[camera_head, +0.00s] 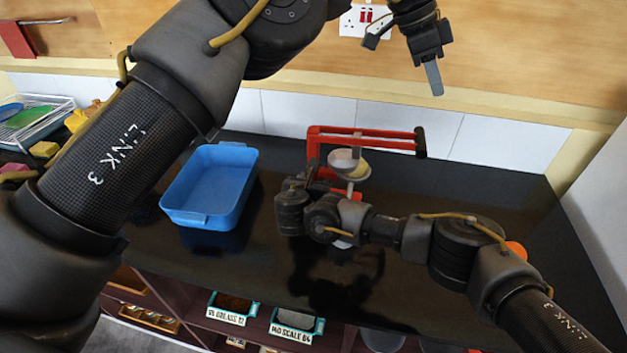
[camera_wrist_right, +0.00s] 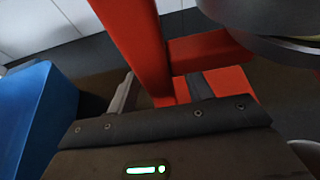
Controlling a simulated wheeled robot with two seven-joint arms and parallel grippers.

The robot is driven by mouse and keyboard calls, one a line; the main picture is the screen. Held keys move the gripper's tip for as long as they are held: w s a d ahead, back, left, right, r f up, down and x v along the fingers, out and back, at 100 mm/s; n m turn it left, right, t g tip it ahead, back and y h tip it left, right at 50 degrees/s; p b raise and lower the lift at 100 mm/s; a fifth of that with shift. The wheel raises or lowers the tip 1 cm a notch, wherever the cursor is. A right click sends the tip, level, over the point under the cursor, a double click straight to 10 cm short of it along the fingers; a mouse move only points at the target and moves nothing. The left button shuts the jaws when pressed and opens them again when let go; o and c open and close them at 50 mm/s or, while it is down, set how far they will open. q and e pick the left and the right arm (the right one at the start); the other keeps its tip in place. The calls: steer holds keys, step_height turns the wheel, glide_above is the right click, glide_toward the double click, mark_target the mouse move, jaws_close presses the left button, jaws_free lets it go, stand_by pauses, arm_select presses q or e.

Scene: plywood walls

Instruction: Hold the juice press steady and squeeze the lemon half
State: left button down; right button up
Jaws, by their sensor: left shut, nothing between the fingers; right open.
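The red juice press (camera_head: 365,133) stands on the dark counter, its handle roughly level with a black grip at the right end. A pale yellow lemon half (camera_head: 361,169) shows at the metal cup under the handle; a yellowish sliver shows at the upper right of the right wrist view (camera_wrist_right: 308,40). My right gripper (camera_wrist_right: 165,92) is open low at the press, with the red upright (camera_wrist_right: 138,40) showing between its fingers; contact is unclear. In the head view my right wrist hides part of the press base. My left gripper (camera_head: 434,78) is shut and empty, raised above and right of the press.
A blue tub (camera_head: 208,218) stands on the counter left of the press. A wire rack (camera_head: 36,118) is at the far left. Labelled bins (camera_head: 297,325) sit on the shelf below. Dark counter is clear right of the press, before the white wall tiles.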

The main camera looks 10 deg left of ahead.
steer(key=v, duration=1.2)
stand_by(0.3)
